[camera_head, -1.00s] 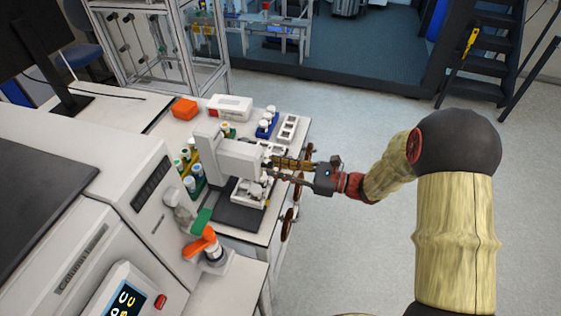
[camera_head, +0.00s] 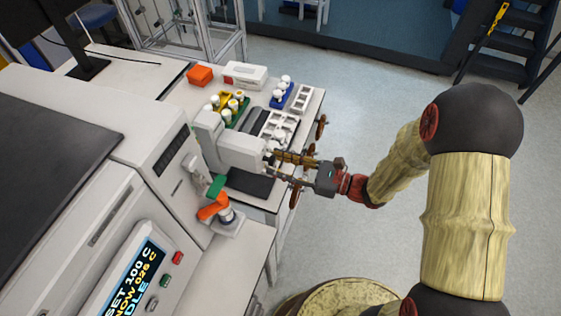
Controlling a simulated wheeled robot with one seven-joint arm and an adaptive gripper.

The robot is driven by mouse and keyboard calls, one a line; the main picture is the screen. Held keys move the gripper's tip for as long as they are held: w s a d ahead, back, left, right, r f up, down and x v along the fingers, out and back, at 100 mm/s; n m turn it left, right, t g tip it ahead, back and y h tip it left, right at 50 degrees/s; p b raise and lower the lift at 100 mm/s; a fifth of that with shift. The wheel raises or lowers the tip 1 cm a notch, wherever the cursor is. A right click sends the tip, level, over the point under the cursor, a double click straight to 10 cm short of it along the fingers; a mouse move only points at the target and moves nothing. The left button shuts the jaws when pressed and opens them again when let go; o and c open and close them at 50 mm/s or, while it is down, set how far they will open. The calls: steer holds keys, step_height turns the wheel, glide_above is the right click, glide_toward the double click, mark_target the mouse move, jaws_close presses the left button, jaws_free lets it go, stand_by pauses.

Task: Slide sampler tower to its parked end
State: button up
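The white sampler tower (camera_head: 238,150) stands on the bench beside the large white machine, its arm reaching right over a dark base plate (camera_head: 250,184). My gripper (camera_head: 273,165) is at the right end of this arm, with its two fingers pointing left and spaced apart. The fingertips are at or against the tower's end. The contact is too small to see, so I cannot tell whether they hold it. A white tray (camera_head: 277,130) with round wells lies just beyond the tower.
Vial racks (camera_head: 228,104), a blue rack (camera_head: 281,94), a white slotted rack (camera_head: 301,99), an orange box (camera_head: 200,75) and a white box (camera_head: 245,74) stand farther back. An orange and green fitting (camera_head: 213,205) is close on the near side. The floor right of the bench is clear.

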steer(key=shift+o, duration=0.6)
steer(key=shift+w, duration=0.1)
steer(key=shift+d, duration=0.1)
steer(key=v, duration=1.1)
steer(key=shift+d, duration=0.4)
